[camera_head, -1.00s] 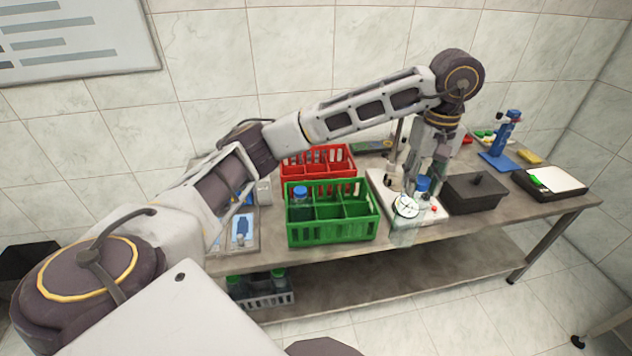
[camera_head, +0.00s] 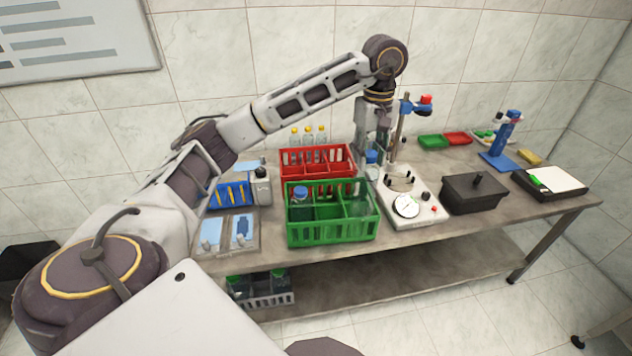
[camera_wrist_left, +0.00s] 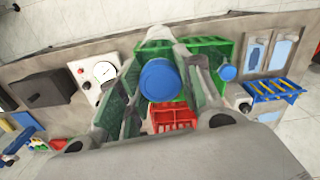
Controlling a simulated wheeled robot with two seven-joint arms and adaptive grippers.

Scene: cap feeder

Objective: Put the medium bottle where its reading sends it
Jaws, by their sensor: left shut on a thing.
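My left gripper (camera_head: 372,160) is shut on a clear bottle with a blue cap (camera_head: 371,157). The bottle hangs upright by the right end of the green crate (camera_head: 332,236); whether its base is inside the crate or above it, I cannot tell. The wrist view shows the blue cap (camera_wrist_left: 160,80) between the fingers, with the green crate behind. Another blue-capped bottle (camera_head: 301,200) stands in the green crate's left compartment. The white device with a dial (camera_head: 406,205) stands to the right, with no bottle on it. My right gripper is out of view.
A red crate (camera_head: 317,155) stands right behind the green one, with yellow-capped bottles (camera_head: 308,135) behind it. A dark lidded box (camera_head: 475,194) is right of the device. A crate of green-capped bottles (camera_head: 262,290) is on the lower shelf.

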